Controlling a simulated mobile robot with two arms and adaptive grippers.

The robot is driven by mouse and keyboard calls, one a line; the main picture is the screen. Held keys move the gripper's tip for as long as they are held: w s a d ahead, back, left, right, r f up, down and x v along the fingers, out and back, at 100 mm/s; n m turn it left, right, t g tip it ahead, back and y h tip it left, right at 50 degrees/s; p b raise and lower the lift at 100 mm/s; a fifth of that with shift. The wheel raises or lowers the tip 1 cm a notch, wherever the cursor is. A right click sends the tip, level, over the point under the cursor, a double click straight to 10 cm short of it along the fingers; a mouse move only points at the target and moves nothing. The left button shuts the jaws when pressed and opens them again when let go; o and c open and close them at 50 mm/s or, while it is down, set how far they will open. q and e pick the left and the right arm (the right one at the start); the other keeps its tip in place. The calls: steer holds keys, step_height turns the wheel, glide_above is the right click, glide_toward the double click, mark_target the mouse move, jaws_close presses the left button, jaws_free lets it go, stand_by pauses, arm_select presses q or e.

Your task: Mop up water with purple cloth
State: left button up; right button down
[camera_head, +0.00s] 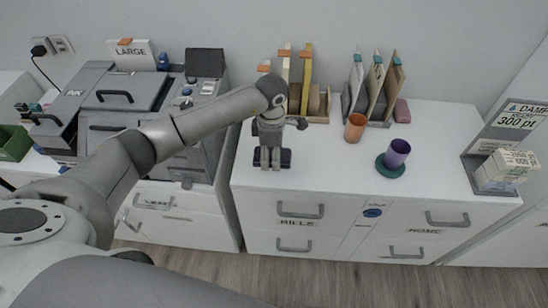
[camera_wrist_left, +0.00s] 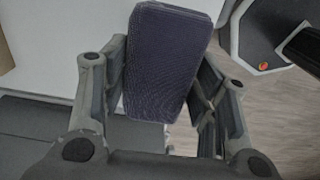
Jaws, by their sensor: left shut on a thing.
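The purple cloth (camera_wrist_left: 168,62) is a thick dark purple pad with a woven surface. It shows large in the left wrist view, between the fingers of my left gripper (camera_wrist_left: 160,85). In the head view my left gripper (camera_head: 271,157) points down over the left part of the white cabinet top, shut on the cloth. Only a dark edge of the cloth (camera_head: 286,158) shows there beside the fingers. I cannot tell whether it touches the surface. I cannot make out any water. My right gripper is not in view.
On the white cabinet top (camera_head: 330,170) stand an orange cup (camera_head: 355,127), a purple cup (camera_head: 397,152) on a green coaster (camera_head: 389,169), upright file holders (camera_head: 378,85) and a mauve block (camera_head: 402,111). A grey printer (camera_head: 110,100) is left. The front middle is clear.

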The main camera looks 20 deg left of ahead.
arm_select(q)
steer(key=shift+r+p, duration=0.55)
steer(key=shift+r, duration=0.9)
